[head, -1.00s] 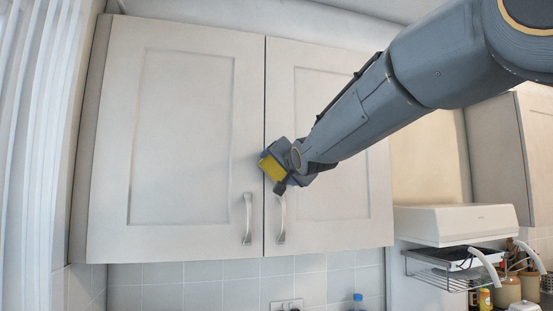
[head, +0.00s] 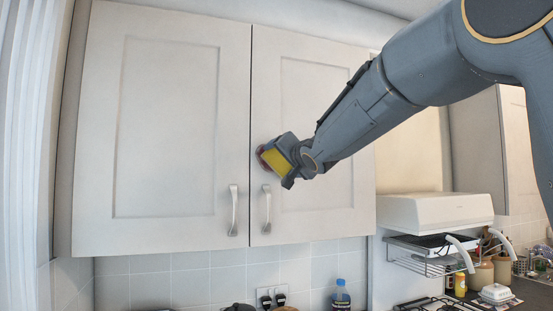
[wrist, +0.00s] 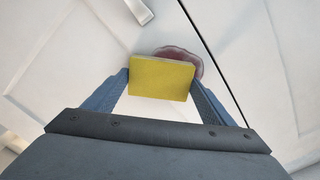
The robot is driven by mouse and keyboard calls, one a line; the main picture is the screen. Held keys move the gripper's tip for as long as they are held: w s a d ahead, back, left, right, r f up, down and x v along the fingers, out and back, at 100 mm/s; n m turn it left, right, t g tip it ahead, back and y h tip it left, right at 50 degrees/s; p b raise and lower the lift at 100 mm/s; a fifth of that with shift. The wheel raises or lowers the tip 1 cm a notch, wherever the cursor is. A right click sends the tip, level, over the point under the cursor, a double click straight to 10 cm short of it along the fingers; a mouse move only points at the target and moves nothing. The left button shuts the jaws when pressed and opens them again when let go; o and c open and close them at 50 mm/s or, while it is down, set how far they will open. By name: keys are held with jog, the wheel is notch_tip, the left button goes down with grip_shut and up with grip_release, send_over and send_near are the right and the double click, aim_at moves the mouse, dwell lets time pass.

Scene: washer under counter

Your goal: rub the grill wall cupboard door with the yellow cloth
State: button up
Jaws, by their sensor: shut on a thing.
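The yellow cloth (head: 275,160) is a block-like pad held in my gripper (head: 284,160). The wrist view shows the cloth (wrist: 161,78) between my two fingers (wrist: 160,92), which are shut on it. The right wall cupboard door (head: 320,205) is pale with a recessed panel, and it is closed. A reddish-purple stain (head: 262,155) is on this door near its left edge. It also shows in the wrist view (wrist: 187,56), partly hidden behind the cloth. The cloth overlaps the stain in both views; I cannot tell whether it touches the door.
The left cupboard door (head: 170,130) is closed beside it. Two bar handles, left (head: 233,210) and right (head: 267,209), stick out below the gripper. A white hood (head: 436,212) and a wire rack (head: 425,262) are at the right. A blue-capped bottle (head: 341,298) stands below.

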aim_at(268, 159)
jog(key=shift+s+a+b, duration=0.25)
jog(key=shift+a+b, duration=0.7)
jog(key=shift+b, duration=0.05)
jog(key=shift+s+a+b, duration=0.2)
jog(key=shift+a+b, duration=0.75)
jog(key=shift+b, duration=0.05)
jog(key=a+b, duration=0.2)
jog(key=b, duration=0.1)
jog(key=shift+s+f, duration=0.15)
jog(key=shift+s, duration=0.15)
jog(key=b, duration=0.1)
jog(key=a+b, duration=0.1)
jog(key=b, duration=0.1)
jog(key=shift+s+a, duration=0.15)
jog(key=shift+s, duration=0.1)
jog(key=shift+r, duration=0.3)
jog(key=r+p, duration=0.2)
jog(key=shift+p, duration=0.3)
jog(key=shift+w+d+p, duration=0.1)
jog(key=shift+d+p, duration=0.3)
jog(key=shift+p, duration=0.85)
jog(key=shift+d+p, duration=0.1)
jog(key=shift+p, duration=0.25)
